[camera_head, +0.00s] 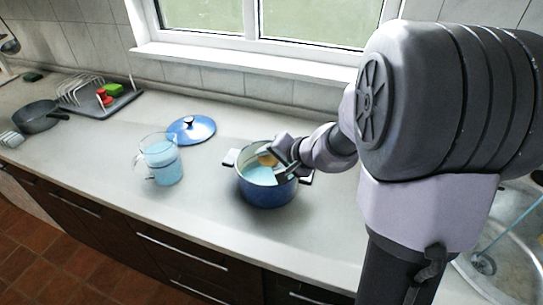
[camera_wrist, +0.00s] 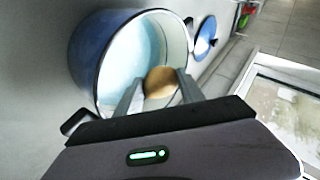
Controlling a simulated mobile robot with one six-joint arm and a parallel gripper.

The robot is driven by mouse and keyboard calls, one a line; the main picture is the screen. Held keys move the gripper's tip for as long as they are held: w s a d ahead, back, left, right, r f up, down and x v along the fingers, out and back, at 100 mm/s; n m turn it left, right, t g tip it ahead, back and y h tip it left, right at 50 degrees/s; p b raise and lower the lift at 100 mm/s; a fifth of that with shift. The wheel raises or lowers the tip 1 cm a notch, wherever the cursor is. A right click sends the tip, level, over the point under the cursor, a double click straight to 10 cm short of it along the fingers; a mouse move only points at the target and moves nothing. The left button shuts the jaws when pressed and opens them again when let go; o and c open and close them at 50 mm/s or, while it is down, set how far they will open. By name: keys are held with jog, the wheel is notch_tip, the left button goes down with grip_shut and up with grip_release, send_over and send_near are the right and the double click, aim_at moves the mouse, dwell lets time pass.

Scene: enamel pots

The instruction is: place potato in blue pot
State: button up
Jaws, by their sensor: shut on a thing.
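The blue pot (camera_head: 266,193) stands upright on the counter, with its lid off and a pale blue interior. It also shows in the wrist view (camera_wrist: 84,50). My gripper (camera_head: 274,160) reaches over the pot's opening from the right. In the wrist view my gripper (camera_wrist: 158,92) is shut on the brown potato (camera_wrist: 161,82). The potato also shows in the head view (camera_head: 267,160), partly hidden by the fingers. It is held at or inside the pot's opening; I cannot tell its exact height above the bottom.
The blue lid (camera_head: 191,128) lies on the counter behind left of the pot. A clear pitcher (camera_head: 161,163) with light blue contents stands left of the pot. A dish rack (camera_head: 85,92) and dark pan (camera_head: 38,117) are far left. A sink (camera_head: 512,245) is at right.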

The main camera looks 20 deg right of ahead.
aim_at(271, 157)
jog(key=shift+f, duration=0.1)
jog(key=o, duration=1.5)
notch_tip(271, 157, up, 7)
jog(key=p, duration=0.5)
